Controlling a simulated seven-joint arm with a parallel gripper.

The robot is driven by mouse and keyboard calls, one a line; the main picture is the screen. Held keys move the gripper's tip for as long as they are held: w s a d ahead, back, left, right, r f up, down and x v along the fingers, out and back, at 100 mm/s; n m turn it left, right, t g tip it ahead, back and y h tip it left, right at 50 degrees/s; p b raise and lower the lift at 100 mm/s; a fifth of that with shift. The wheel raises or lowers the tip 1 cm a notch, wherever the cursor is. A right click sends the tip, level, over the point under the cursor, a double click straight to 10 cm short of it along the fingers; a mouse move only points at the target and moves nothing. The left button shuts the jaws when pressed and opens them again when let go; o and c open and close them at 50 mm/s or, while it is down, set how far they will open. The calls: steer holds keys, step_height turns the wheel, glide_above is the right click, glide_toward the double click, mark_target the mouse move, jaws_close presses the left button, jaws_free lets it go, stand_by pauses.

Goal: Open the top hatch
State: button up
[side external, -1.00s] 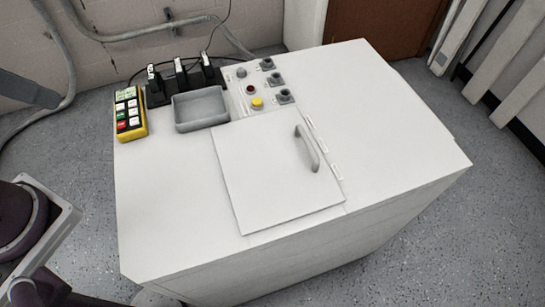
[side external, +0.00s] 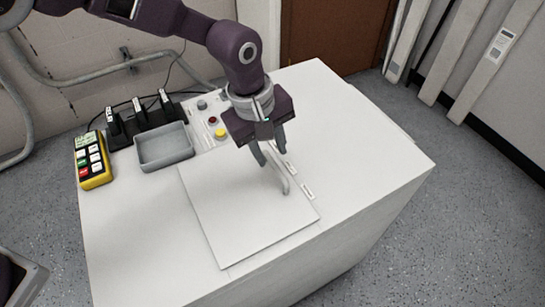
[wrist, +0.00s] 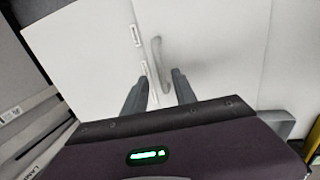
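The top hatch (side external: 235,220) is a flat white square panel lying closed on the white cabinet top. I cannot tell whether a finger touches the handle.
A grey open tray (side external: 164,150), a yellow keypad box (side external: 93,161) and a black rack (side external: 140,122) stand at the cabinet's back left. Knobs and buttons, including a yellow one (side external: 221,132), sit beside my gripper. The cabinet top right of the hatch is clear.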

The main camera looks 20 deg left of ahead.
mark_target(274, 164)
steer(key=f, duration=0.3)
steer(key=shift+w+d+f, duration=0.25)
steer(key=shift+f, duration=0.15)
jaws_close()
stand_by(1.1)
